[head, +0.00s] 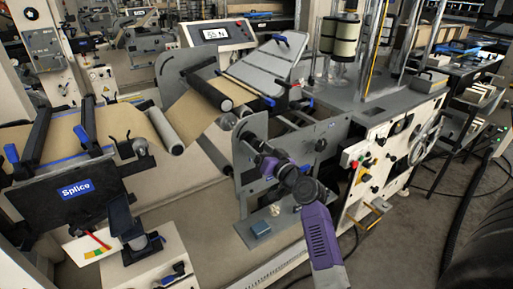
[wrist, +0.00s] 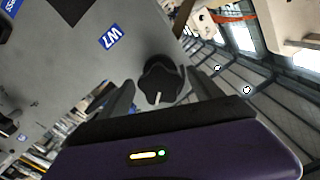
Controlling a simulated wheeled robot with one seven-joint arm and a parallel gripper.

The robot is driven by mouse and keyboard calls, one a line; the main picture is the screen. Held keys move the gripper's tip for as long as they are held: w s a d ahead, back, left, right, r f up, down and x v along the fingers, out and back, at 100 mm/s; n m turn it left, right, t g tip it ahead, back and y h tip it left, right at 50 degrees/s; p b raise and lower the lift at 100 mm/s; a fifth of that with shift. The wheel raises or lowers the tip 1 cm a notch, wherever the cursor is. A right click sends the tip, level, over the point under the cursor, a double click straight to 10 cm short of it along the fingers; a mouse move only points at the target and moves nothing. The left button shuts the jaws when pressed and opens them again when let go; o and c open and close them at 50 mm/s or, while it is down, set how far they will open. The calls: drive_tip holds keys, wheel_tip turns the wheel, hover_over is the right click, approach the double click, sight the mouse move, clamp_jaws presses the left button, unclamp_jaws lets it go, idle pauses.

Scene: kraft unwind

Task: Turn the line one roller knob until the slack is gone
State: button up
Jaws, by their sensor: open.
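A black lobed knob (wrist: 161,82) with a white pointer mark sits on a grey plate (wrist: 60,75) in the wrist view. My gripper (wrist: 162,92) is open, with one dark finger on each side of the knob; I cannot tell whether either finger touches it. In the head view my gripper (head: 255,146) is at the grey side plate (head: 285,150), and it hides the knob there.
A blue label (wrist: 109,36) is on the plate near the knob. A display box (head: 217,34) stands behind the rollers. A Splice table (head: 75,195) is at the left. A white cabinet (head: 385,150) with buttons and a handwheel stands at the right.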

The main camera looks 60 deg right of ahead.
drive_tip(key=v, duration=0.6)
drive_tip(key=shift+s+b, duration=0.1)
drive_tip(key=shift+b, duration=0.2)
drive_tip(key=shift+s+a, duration=0.1)
drive_tip(key=shift+s, duration=0.05)
